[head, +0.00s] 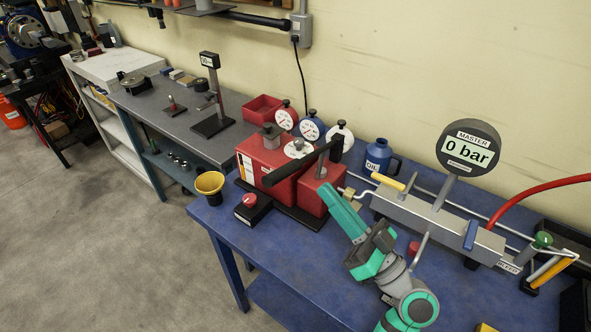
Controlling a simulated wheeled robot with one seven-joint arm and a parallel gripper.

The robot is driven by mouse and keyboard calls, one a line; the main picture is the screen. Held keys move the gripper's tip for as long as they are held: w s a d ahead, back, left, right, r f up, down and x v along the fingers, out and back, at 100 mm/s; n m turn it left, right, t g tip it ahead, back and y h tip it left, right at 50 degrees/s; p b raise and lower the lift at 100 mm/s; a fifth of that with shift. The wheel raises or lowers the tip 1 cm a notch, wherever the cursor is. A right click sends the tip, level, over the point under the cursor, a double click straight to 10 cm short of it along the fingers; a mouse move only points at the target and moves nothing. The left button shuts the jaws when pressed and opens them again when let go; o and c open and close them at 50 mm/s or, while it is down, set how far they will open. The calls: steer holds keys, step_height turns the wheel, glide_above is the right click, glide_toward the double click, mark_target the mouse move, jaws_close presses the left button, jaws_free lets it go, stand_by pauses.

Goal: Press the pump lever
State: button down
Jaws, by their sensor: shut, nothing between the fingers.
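A red pump unit (277,160) sits on the blue bench top (290,255). A thick black lever (290,168) slants across its top, from an upright black post at the right down to a free end at the lower left. My teal gripper (327,190) is shut and empty. Its tip shows just below and right of the lever, in front of the right red block (322,190), part of which it hides. I cannot tell whether it touches that block; it appears apart from the lever. A round master gauge (468,148) at the right reads 0 bar.
A grey manifold (435,222) with a yellow handle (388,182) lies right of my gripper. A black box with a red button (249,201) and a yellow-rimmed cup (210,184) stand at the left edge. A blue oil can (378,158) stands behind. The front bench area is mostly clear.

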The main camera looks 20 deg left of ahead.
steer(key=shift+a, duration=0.1)
steer(key=w+a+r, duration=0.1)
steer(key=w+a, duration=0.2)
steer(key=a, duration=0.5)
steer(key=shift+w+a, duration=0.25)
steer(key=shift+a, duration=0.1)
stand_by(0.3)
